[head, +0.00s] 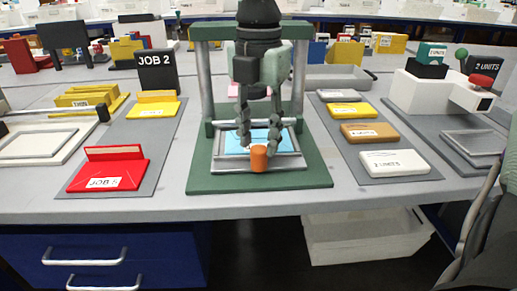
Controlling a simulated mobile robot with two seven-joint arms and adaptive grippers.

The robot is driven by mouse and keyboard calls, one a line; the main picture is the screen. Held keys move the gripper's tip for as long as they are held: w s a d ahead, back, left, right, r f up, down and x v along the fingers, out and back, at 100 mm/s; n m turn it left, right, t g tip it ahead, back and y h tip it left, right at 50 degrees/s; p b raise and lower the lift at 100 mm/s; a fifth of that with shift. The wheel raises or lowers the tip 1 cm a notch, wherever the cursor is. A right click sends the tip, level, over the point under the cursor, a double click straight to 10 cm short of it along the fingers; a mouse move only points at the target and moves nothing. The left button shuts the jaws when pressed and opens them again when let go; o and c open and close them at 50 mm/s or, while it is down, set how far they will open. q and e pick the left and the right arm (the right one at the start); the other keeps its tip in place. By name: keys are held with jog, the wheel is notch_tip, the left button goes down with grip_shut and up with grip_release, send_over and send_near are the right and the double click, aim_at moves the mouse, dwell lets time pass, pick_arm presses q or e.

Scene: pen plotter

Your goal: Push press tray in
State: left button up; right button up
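The press has a green base (200,178) and grey upright posts, and stands at the middle front of the table. Its grey press tray (290,162) lies on the base with a light blue sheet (234,143) in it. An upright orange knob (259,160) stands at the tray's front edge. My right gripper (259,147) points down over the tray, its fingers apart, with fingertips to either side of the knob's top in the picture. I cannot tell whether they touch it. Its fingers hide part of the sheet. My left gripper is not in view.
Left are a red JOB 5 block (120,178) and a yellow block (154,108) on a grey mat. Right, a mat holds a white 2 UNITS block (394,163) and other coloured blocks. A white device (425,92) stands farther right. A white bin (365,238) is below the table.

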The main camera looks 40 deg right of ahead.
aim_at(259, 148)
jog(key=shift+f, duration=1.85)
grip_shut()
jog(key=shift+d, duration=0.1)
